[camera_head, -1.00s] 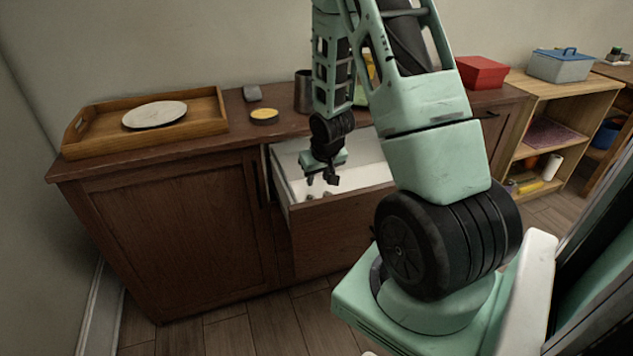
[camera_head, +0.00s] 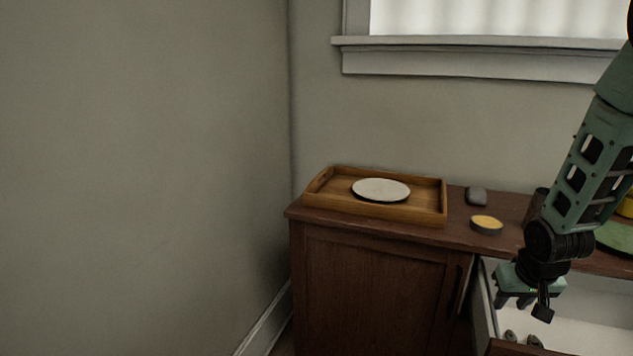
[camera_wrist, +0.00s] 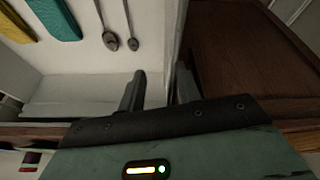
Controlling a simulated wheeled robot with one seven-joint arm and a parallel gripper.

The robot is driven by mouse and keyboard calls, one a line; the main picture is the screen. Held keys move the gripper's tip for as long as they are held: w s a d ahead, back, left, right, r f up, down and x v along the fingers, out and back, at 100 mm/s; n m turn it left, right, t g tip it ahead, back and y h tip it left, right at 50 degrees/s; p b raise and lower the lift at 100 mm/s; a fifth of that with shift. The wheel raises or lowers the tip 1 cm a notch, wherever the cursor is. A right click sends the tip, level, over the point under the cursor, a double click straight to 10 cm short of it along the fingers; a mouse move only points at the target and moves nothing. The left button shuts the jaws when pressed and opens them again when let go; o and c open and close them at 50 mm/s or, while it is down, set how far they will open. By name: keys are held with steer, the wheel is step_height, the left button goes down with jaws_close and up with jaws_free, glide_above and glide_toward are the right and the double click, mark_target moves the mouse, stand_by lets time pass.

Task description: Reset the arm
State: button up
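My gripper (camera_head: 523,300) hangs at the lower right of the head view, over the open white drawer (camera_head: 588,338). In the wrist view its two fingers (camera_wrist: 158,90) stand apart with nothing between them, near the drawer's side wall. Two spoons (camera_wrist: 120,25) lie in the drawer, beyond the fingers and clear of them. A teal item (camera_wrist: 54,18) and a yellow item (camera_wrist: 15,22) lie in the drawer beside the spoons. My upper arm is out of the head view.
A dark wood cabinet (camera_head: 375,290) carries a wooden tray (camera_head: 330,200) with a round plate (camera_head: 381,190), a grey object (camera_head: 476,196) and a yellow-topped round tin (camera_head: 487,224). A bare wall and window fill the left and top.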

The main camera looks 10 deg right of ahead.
steer(key=s+a+r+n+y, duration=0.1)
steer(key=s+a+r, duration=0.15)
steer(key=a, duration=0.35)
steer(key=s+a+r+n+g, duration=0.1)
steer(key=s+a+r+n, duration=0.1)
steer(key=a+r, duration=0.3)
steer(key=s+a+r+n+y, duration=0.1)
steer(key=s+a+r, duration=0.1)
steer(key=a, duration=0.5)
steer(key=s+a+r+n+g, duration=0.2)
steer(key=s+a+n, duration=0.5)
steer(key=s+a, duration=0.75)
step_height(320, 180, up, 14)
steer(key=w+a+p, duration=0.1)
steer(key=a+p, duration=0.1)
steer(key=p, duration=1.2)
steer(key=shift+w+a+f+g, duration=0.15)
steer(key=shift+w+f+g, duration=0.05)
steer(key=shift+f+g, duration=0.1)
